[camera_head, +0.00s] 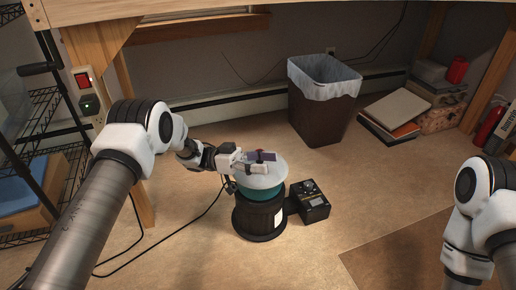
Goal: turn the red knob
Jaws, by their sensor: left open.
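A small red knob (263,152) shows only in part at the top of a round device with a pale lid (262,181), a teal band and a dark barrel-like base (252,216). My left gripper (262,161) reaches in from the left, just over the lid, with its fingers open around or beside the knob. The fingers hide most of the knob, and I cannot tell whether they touch it. My right arm comes in at the right edge, but its gripper is not in view.
A black control box (310,202) with a dial stands right beside the device. A lined brown bin (323,105) stands behind. Books and boxes (396,112) lie at the back right. A wooden post with a red switch (83,79) is at left. The front floor is mostly clear.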

